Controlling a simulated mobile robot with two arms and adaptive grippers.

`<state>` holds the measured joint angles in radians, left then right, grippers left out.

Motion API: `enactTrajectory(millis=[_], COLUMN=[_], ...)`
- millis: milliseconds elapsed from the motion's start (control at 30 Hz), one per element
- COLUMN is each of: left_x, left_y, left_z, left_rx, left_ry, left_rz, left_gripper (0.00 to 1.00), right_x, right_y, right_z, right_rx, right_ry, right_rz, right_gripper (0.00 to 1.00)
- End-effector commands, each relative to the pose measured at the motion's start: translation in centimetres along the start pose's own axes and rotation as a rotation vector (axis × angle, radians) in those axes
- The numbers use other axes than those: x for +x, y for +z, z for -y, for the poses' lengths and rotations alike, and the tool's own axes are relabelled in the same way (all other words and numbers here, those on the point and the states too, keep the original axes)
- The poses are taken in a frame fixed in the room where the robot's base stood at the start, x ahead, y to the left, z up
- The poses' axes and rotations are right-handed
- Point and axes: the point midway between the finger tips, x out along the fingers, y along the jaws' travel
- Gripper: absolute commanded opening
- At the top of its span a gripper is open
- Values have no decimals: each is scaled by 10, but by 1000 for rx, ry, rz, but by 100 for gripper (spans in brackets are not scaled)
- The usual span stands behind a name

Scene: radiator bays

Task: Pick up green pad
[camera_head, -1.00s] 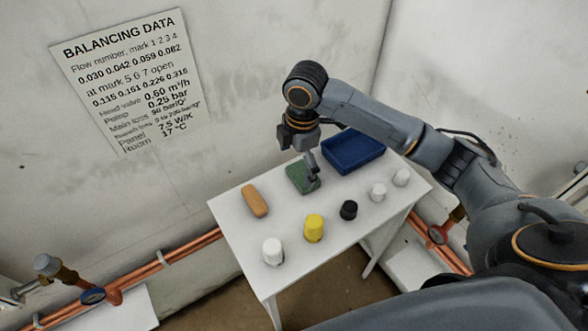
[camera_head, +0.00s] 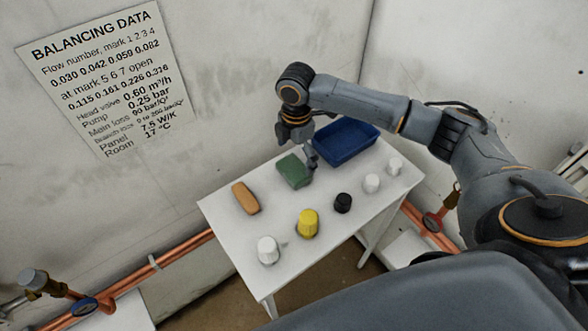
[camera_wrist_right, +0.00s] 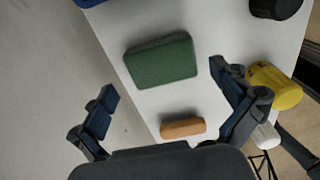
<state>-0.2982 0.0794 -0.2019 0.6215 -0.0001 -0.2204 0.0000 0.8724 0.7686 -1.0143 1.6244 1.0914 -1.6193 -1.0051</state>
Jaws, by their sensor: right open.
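The green pad (camera_head: 294,171) lies flat on the white table, between the orange block and the blue tray. In the right wrist view the green pad (camera_wrist_right: 161,61) lies ahead of the fingers, near the picture's middle. My right gripper (camera_head: 297,148) is over the table's far edge, above and just behind the pad, and is not touching it. In the right wrist view its two fingers (camera_wrist_right: 168,103) are wide apart with nothing between them at the tips. My left gripper is not in view.
A blue tray (camera_head: 371,133) stands right of the pad, and an orange block (camera_head: 245,198) left of it. A white knob (camera_head: 268,250), a yellow knob (camera_head: 307,223), a black knob (camera_head: 342,203) and two more white ones line the table's (camera_head: 228,224) near side. The wall is close behind.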

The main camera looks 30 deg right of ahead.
Motion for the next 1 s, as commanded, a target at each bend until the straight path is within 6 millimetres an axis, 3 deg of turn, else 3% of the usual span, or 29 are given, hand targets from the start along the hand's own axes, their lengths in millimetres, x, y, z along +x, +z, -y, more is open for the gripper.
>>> enactTrajectory(millis=[233, 533, 700, 733, 1000], left_x=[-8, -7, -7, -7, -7], left_y=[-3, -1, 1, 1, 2], left_z=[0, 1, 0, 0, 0], left_rx=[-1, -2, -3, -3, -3], left_ry=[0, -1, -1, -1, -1], left_rz=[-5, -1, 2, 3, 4], left_gripper=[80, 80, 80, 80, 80], right_x=[35, 41, 41, 41, 40], right_y=[-1, 0, 0, 0, 0], right_z=[2, 1, 1, 1, 1], right_rx=[0, 0, -1, 0, 0], right_ry=[-4, -1, -1, -1, -1], right_rz=[0, 1, 1, 1, 1], right_gripper=[100, 100, 65, 63, 62])
